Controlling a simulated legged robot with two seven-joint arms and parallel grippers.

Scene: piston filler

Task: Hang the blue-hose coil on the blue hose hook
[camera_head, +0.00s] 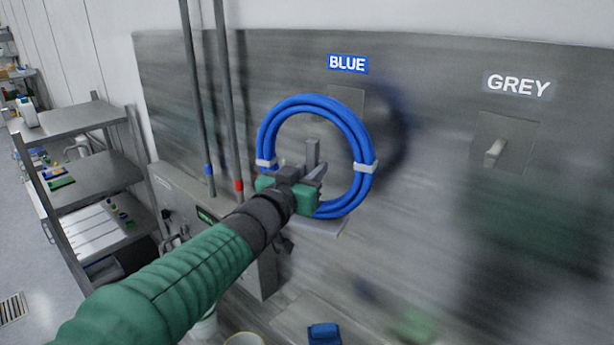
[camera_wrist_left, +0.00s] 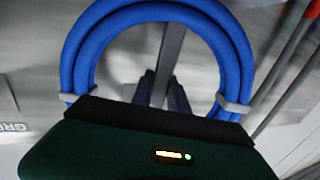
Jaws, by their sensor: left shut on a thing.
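The blue-hose coil (camera_head: 316,104) is a ring of blue hose with grey clips on its sides. The coil also arches across the left wrist view (camera_wrist_left: 160,12), above the gripper body. The hook under the BLUE label is hidden behind the coil; only the upper part of its plate (camera_head: 348,97) shows. I cannot tell whether the coil touches the hook. My right gripper is not in view.
The grey hook (camera_head: 495,152) under the GREY label (camera_head: 517,84) is empty. Two vertical pipes (camera_head: 228,100) stand left of the coil. A shelf rack (camera_head: 85,120) is at the left. A small blue object (camera_head: 324,333) lies below.

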